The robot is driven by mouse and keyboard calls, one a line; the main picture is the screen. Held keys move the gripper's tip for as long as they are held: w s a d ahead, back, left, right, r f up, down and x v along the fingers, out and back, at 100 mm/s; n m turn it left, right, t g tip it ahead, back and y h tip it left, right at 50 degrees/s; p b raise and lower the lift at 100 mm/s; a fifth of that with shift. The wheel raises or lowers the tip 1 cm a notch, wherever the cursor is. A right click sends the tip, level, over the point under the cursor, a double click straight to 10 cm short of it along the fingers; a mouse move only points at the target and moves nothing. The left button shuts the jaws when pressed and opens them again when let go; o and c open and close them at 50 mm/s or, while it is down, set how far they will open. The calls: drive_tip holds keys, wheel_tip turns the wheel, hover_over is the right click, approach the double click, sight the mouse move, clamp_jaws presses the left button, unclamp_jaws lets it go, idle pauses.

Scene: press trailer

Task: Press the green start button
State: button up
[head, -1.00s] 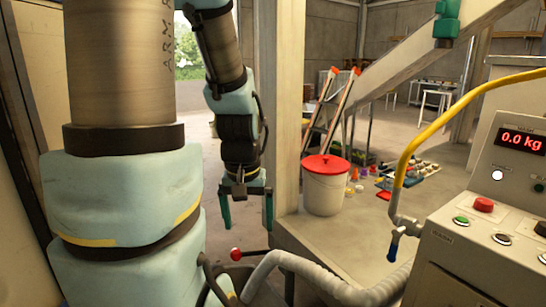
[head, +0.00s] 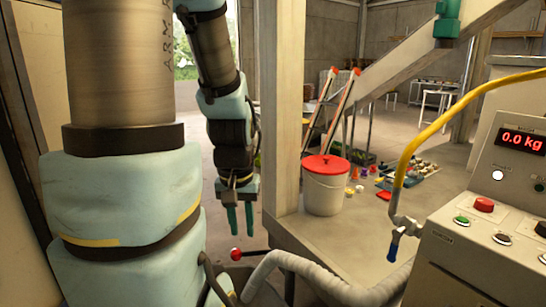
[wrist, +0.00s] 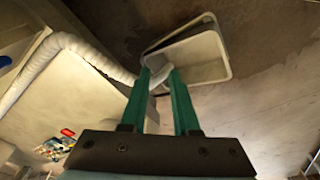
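A green button (head: 461,220) sits on the sloped top of the grey control box (head: 455,255) at the right of the head view. A darker green round fitting (head: 540,188) shows on the upright panel above. Their labels are too small to read. My gripper (head: 241,235) hangs fingers down, left of the wooden post and far from the box. Its two green fingers are fairly close together with a gap between them, and nothing is held. The fingers also show in the wrist view (wrist: 158,73), where I cannot make out the green button.
A red mushroom button (head: 483,205) and a dark button (head: 502,239) are beside the green one. A yellow pipe (head: 425,130) with a blue-handled valve, a grey hose (head: 300,262), a red-knobbed lever (head: 236,254), a white bucket (head: 323,193) and a post (head: 279,110) stand between.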

clamp_jaws()
idle(0.8)
